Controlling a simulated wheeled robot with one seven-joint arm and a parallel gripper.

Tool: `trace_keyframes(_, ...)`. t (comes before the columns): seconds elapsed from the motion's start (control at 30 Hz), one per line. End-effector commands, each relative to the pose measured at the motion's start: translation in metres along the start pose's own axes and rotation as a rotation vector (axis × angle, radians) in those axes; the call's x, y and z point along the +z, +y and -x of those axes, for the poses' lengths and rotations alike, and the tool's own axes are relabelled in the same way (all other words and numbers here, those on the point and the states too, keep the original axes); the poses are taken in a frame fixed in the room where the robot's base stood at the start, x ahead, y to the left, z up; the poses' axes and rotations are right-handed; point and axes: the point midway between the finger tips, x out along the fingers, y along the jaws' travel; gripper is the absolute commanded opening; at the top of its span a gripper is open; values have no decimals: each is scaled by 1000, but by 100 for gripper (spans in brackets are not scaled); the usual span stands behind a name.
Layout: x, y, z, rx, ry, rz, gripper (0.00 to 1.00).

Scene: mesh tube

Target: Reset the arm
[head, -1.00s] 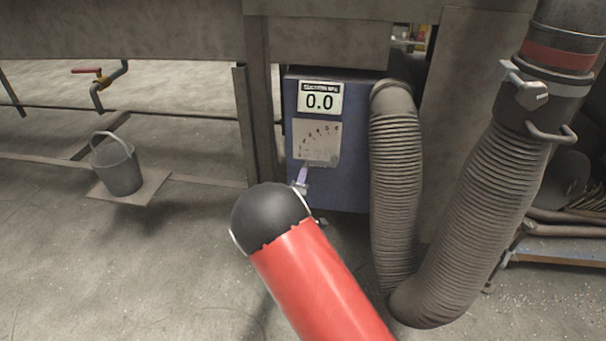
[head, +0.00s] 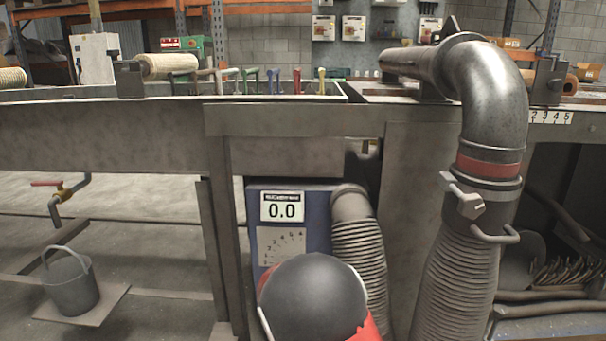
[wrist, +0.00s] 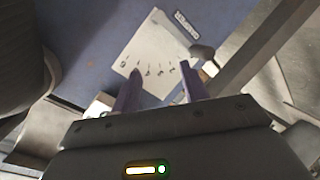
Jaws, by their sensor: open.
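My gripper (wrist: 162,92) shows in the wrist view with its two purple fingers apart and nothing between them. It points at the blue box's (wrist: 85,45) white dial plate (wrist: 152,60), which has a row of marks and a dark lever end at its right side. In the head view my red and black arm covers the lower part of the blue box (head: 320,215) and hides my gripper.
A ribbed hose (head: 358,255) leaves the box, and a larger hose (head: 455,285) hangs from a metal elbow pipe (head: 490,85) at right. A bench (head: 100,135) stands above. A bucket (head: 70,285) sits at lower left. The floor between bucket and box is partly open.

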Motion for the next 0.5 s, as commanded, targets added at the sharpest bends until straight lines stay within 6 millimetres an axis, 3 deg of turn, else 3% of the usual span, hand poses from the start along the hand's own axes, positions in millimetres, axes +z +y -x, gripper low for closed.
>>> trace_keyframes(0.03,-2,30,15,-47,-14,-91,44)
trace_keyframes(0.2,3,87,72,-222,-74,-342,44)
trace_keyframes(0.37,14,132,142,-351,-150,-528,44)
trace_keyframes(0.5,31,161,213,-429,-245,-651,44)
